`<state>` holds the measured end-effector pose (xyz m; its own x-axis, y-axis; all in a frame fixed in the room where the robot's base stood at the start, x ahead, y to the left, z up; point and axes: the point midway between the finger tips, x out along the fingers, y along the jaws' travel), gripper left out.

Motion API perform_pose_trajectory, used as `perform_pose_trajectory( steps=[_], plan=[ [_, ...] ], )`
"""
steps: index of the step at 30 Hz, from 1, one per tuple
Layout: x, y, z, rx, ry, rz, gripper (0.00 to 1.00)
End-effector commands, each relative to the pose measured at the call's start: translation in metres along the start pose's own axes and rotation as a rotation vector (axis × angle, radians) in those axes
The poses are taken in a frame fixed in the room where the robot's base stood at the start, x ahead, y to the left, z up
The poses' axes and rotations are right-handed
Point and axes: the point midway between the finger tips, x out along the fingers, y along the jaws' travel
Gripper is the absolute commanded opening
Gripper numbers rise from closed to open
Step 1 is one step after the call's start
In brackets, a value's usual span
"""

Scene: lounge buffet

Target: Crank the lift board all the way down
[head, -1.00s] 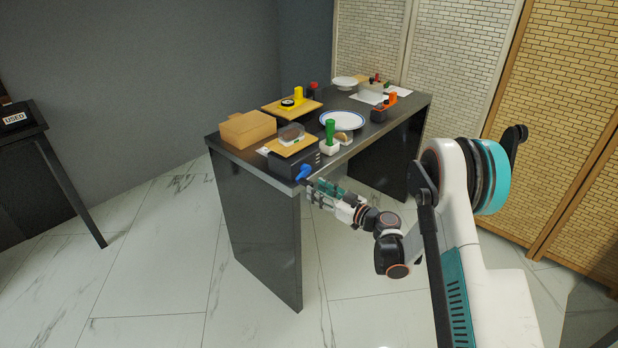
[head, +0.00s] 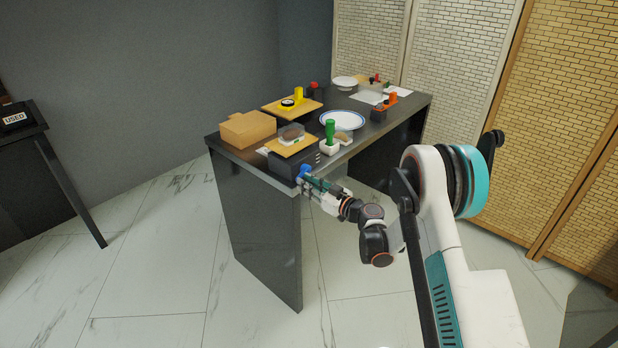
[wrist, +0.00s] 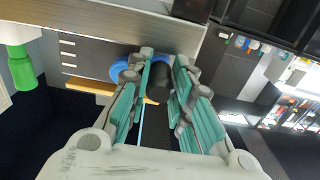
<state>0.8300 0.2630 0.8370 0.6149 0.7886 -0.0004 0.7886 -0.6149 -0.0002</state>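The lift board (head: 290,148) is a wooden board on top of a black box unit (head: 287,166) at the table's near corner. It looks roughly level, slightly above the box. A blue crank (head: 304,172) sits on the box's side facing my arm; its round blue part (wrist: 122,68) shows behind my fingers in the wrist view. My gripper (wrist: 164,62) reaches the crank, one finger on each side of its dark handle (wrist: 160,80). The fingers are close together and appear shut on the handle. A clear-lidded container (head: 291,134) rests on the board.
A green-handled item (head: 330,134) in a white holder stands beside the box. A plate (head: 342,120), a cardboard-coloured box (head: 247,129) and a second wooden board (head: 280,108) crowd the black table (head: 262,230). The floor in front is clear.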

Motion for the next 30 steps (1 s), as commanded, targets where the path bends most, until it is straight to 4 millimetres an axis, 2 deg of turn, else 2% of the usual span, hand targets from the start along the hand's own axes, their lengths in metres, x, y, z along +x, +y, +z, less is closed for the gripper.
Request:
perform_pose_trajectory(
  steps=[7, 16, 26, 30],
  plan=[
    [0.000, 0.000, -0.003, 0.000, 0.000, 0.000, 0.00],
    [0.000, -0.002, -0.027, 0.000, 0.000, 0.001, 0.00],
    [-0.001, -0.002, -0.027, 0.000, 0.000, 0.001, 0.00],
    [0.000, 0.002, -0.034, 0.000, 0.000, 0.002, 0.00]
  ],
)
